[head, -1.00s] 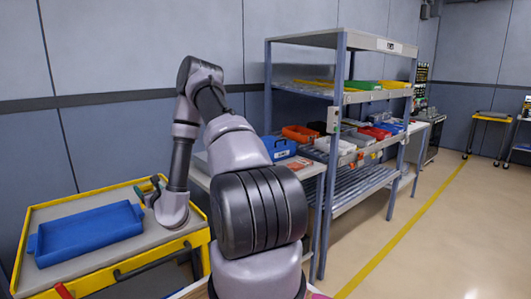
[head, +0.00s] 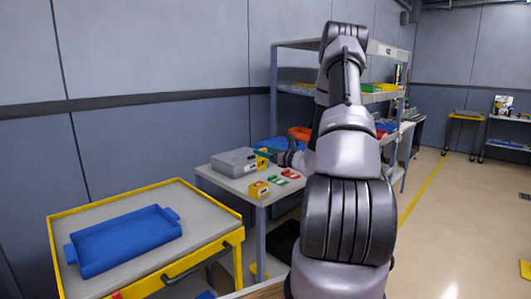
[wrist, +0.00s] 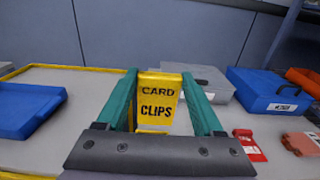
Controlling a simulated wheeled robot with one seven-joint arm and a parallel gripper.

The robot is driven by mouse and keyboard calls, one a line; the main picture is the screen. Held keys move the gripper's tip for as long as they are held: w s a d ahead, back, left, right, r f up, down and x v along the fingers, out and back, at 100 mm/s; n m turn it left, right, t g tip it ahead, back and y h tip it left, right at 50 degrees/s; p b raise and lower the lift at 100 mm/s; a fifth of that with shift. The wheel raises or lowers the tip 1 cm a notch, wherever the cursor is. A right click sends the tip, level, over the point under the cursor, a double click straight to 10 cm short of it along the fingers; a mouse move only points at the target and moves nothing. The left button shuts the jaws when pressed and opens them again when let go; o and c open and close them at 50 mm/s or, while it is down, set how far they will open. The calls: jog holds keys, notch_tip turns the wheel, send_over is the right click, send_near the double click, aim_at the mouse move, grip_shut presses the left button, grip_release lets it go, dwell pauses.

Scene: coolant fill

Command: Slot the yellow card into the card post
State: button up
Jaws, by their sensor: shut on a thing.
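My gripper (wrist: 160,104) has green fingers. It is shut on a yellow piece marked CARD CLIPS (wrist: 158,106), seen upright between the fingers in the wrist view. I cannot tell how thick the piece is. In the head view my gripper (head: 283,157) is over the grey table, beside a grey box, and a small yellow and dark shape (head: 262,161) shows at its tip. A yellow block (head: 258,189) stands at the table's near edge. I cannot make out a card post.
Red and green cards (head: 279,180) lie on the table (head: 233,186) near the grey box (head: 234,161). A blue case (wrist: 270,98) stands to the right. A yellow-rimmed cart (head: 205,194) with a blue tray (head: 123,240) is at the left, and a shelf rack is behind my arm.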

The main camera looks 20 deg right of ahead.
aim_at(262, 164)
jog(key=shift+s, duration=0.15)
jog(key=shift+f, duration=2.95)
jog(key=shift+f, duration=2.75)
jog(key=o, duration=1.3)
jog(key=v, duration=1)
jog(key=shift+s+d, duration=0.1)
jog(key=shift+s, duration=0.25)
